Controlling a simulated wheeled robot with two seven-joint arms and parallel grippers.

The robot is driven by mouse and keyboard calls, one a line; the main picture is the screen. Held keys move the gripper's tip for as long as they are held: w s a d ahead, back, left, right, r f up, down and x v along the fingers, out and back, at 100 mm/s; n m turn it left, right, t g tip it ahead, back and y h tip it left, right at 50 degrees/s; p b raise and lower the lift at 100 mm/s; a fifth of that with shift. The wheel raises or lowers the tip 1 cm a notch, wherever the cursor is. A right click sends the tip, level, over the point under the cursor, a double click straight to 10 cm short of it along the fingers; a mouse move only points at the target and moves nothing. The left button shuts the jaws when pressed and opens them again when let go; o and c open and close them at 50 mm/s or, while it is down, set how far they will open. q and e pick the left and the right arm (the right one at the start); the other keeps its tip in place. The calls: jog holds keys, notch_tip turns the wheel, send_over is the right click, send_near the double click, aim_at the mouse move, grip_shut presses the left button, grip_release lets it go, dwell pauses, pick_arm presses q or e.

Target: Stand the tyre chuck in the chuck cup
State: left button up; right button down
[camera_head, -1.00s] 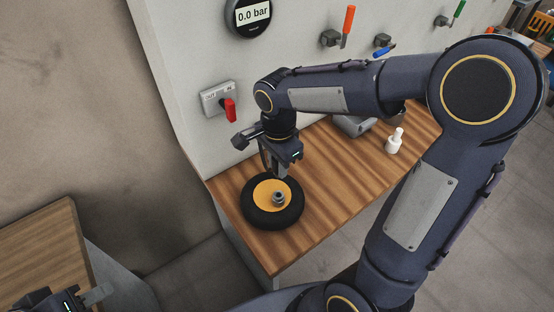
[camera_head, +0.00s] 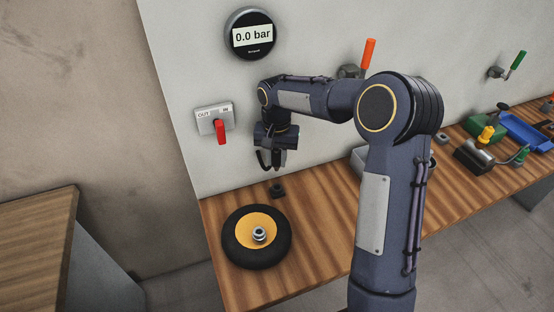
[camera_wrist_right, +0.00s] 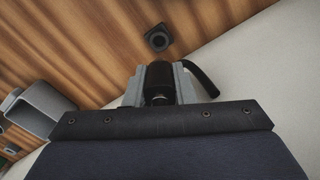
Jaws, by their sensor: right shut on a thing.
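The tyre chuck is a black cylinder (camera_wrist_right: 159,78) with a metal end, gripped between the grey fingers of my right gripper (camera_wrist_right: 160,88) in the right wrist view. In the head view that gripper (camera_head: 278,167) hangs fingers-down near the wall, above the bench. The chuck cup looks to be the small dark round holder on a square base (camera_head: 277,191). It shows beyond the fingertips in the right wrist view (camera_wrist_right: 158,38), apart from the chuck, its dark opening visible. In the head view the chuck is hard to tell from the fingers. My left gripper is out of view.
A black tyre with an orange hub (camera_head: 258,238) lies on the wooden bench (camera_head: 310,245) in front of the cup. A grey bin (camera_wrist_right: 38,108) stands to one side.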

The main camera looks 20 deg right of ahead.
jog(key=shift+f+b, duration=2.05)
jog(key=shift+f, duration=1.15)
jog(key=shift+f+b, duration=0.8)
jog(key=shift+f, duration=0.55)
jog(key=c, duration=1.1)
grip_release()
jog(key=shift+r, duration=0.15)
jog(key=shift+r+p, duration=3.5)
jog(key=shift+r, duration=0.9)
